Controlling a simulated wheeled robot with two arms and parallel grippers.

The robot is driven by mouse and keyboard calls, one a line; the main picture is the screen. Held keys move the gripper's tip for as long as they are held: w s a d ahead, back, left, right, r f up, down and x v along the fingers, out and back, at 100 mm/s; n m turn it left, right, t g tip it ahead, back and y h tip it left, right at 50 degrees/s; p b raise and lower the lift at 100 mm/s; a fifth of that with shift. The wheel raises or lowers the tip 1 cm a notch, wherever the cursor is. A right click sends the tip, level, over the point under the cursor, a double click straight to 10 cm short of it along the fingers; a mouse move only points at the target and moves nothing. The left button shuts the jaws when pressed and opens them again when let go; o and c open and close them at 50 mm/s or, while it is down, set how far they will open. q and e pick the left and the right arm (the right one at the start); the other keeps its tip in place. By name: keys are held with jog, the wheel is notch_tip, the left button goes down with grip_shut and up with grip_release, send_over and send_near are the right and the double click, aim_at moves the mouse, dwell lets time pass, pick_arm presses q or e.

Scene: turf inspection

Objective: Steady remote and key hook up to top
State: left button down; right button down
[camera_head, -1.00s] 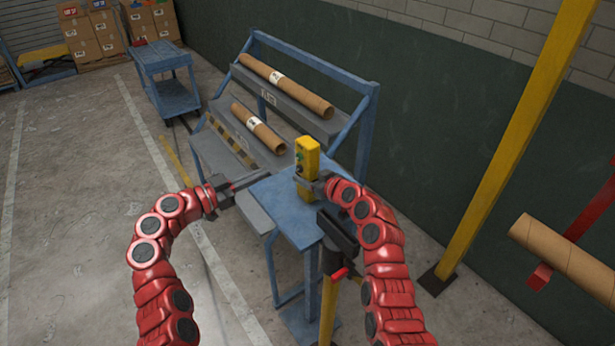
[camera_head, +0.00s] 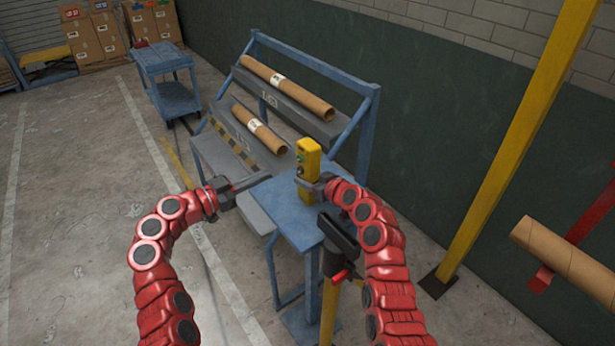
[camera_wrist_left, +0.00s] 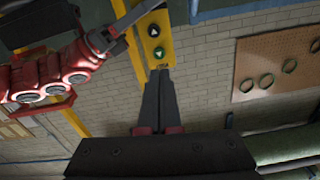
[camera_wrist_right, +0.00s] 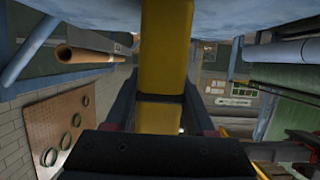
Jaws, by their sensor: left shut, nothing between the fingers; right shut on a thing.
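The remote is a yellow upright box (camera_head: 308,168) with dark and green buttons. My right gripper (camera_head: 312,184) is shut around its lower part; the right wrist view shows the yellow body (camera_wrist_right: 165,60) between the fingers. In the left wrist view the remote (camera_wrist_left: 155,22) shows a black up-arrow button and a green arrow button below it. My left gripper (camera_head: 268,177) is shut and empty, left of the remote. In the left wrist view its fingertips (camera_wrist_left: 161,72) appear just below the green button; contact is unclear. I cannot identify a hook.
A blue table top (camera_head: 285,207) lies below the grippers. A blue rack (camera_head: 360,130) behind carries cardboard tubes. A yellow post (camera_head: 500,170) stands at right, near another cardboard tube (camera_head: 565,252). A blue cart (camera_head: 165,65) is far left. Open floor lies at left.

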aim_at(300, 159)
pick_arm(q)
jog(key=w+a+f+n+t+y, duration=0.3)
jog(key=w+f+t+y, duration=0.1)
jog(key=f+y, duration=0.5)
jog(key=s+d+r+m+t+y, duration=0.2)
jog(key=s+d+r+m+t, duration=0.1)
jog(key=r, duration=0.6)
jog(key=s+m+t, duration=0.1)
jog(key=s+t, duration=0.1)
jog(key=shift+s+t, duration=0.3)
jog(key=shift+s, duration=0.1)
jog(key=shift+w, duration=0.1)
jog(key=w+d, duration=0.5)
jog(key=d, duration=0.2)
jog(key=shift+w+d, duration=0.1)
jog(key=shift+d, duration=0.05)
dwell(1.0)
jog(key=shift+w+d, duration=0.2)
jog(key=shift+d, duration=0.05)
